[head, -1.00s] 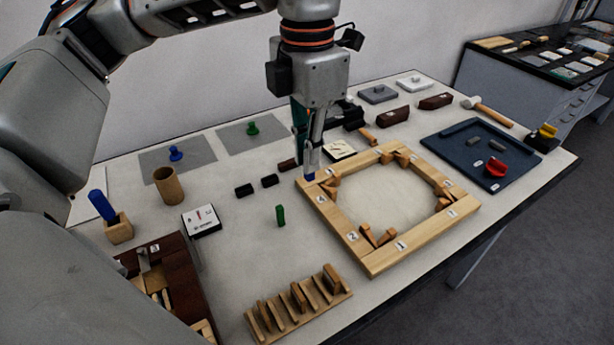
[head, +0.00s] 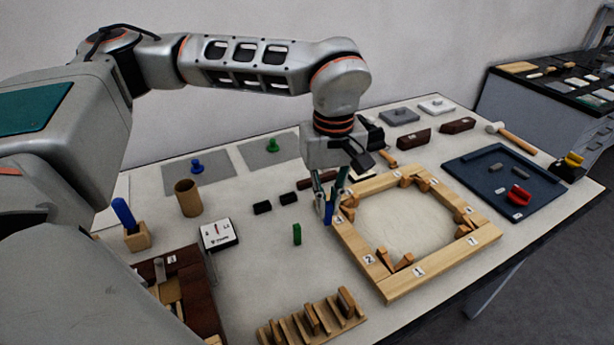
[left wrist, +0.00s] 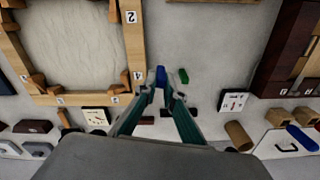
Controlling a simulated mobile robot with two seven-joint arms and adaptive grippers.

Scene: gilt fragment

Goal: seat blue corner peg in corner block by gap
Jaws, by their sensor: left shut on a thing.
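My left gripper (head: 328,203) points down at the left corner of the wooden frame (head: 400,286), near its label 4. It is shut on the small blue peg (head: 328,214). In the left wrist view the blue peg (left wrist: 160,75) sits between the fingertips (left wrist: 163,88), just beside the frame's edge (left wrist: 137,45). Whether it touches the corner or hangs above it I cannot tell. The fingers hide part of that corner, and I cannot make out a gap there. My right gripper is not in view.
A green peg (head: 297,234) stands on the table left of the frame. Two black blocks (head: 262,207) and a white labelled box (head: 218,235) are farther left. A slotted wooden rack (head: 318,322) lies in front. A dark blue tray (head: 480,172) is at the right.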

